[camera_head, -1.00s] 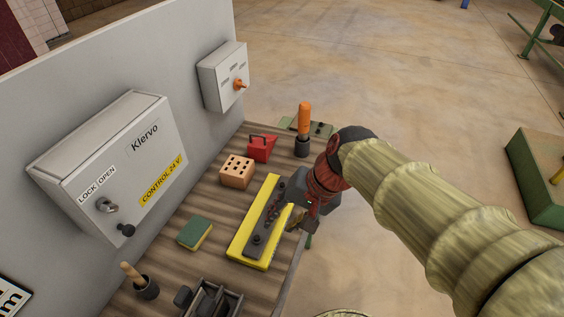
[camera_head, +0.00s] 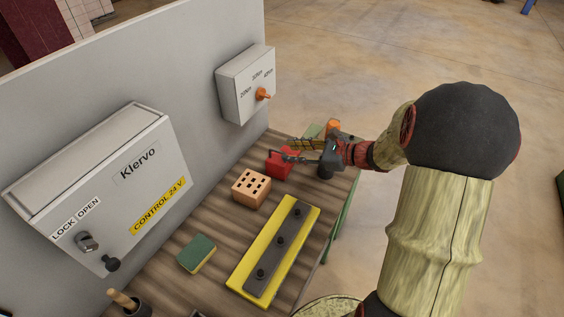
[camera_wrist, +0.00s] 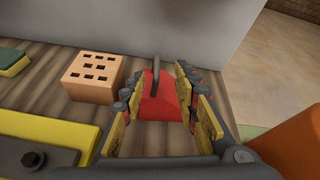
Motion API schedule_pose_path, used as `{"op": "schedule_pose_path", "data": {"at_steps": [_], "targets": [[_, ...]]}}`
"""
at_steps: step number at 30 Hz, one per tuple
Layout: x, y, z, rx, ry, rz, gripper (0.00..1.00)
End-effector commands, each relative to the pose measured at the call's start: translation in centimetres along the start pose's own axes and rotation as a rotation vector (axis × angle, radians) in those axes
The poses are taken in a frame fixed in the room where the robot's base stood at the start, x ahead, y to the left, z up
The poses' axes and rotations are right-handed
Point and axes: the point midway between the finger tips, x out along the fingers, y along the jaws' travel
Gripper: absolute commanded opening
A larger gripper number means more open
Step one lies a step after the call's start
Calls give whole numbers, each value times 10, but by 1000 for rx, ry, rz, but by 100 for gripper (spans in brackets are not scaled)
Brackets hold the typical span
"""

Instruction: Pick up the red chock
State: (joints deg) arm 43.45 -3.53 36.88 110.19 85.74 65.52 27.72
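The red chock (camera_head: 279,163) stands at the far end of the wooden bench, near the grey wall, and has a dark handle on top. In the wrist view the red chock (camera_wrist: 160,97) appears between the two fingers of my gripper (camera_wrist: 164,108). The fingers are spread, with a gap beside the chock. My gripper (camera_head: 303,152) reaches in from the right at the chock in the head view and covers part of it. Whether a finger touches the chock is not clear.
A tan block with holes (camera_head: 251,188) stands close to the chock. An orange-topped cylinder (camera_head: 333,127) is partly behind my gripper; orange also fills the wrist view's lower right. A yellow plate with a dark bar (camera_head: 248,284) and a green sponge (camera_head: 196,253) lie nearer.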

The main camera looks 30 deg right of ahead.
Motion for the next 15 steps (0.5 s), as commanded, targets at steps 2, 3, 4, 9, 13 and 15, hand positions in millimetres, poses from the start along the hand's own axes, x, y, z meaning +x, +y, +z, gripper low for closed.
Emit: {"op": "schedule_pose_path", "data": {"at_steps": [2, 3, 4, 9, 13, 15], "targets": [[9, 2, -1, -2, 0, 3, 30], [13, 3, -1, -3, 1, 3, 30], [17, 3, -1, -3, 1, 3, 30], [42, 7, 0, -3, 1, 4, 30], [54, 7, 2, -3, 1, 4, 30], [56, 6, 2, -3, 2, 2, 30]]}}
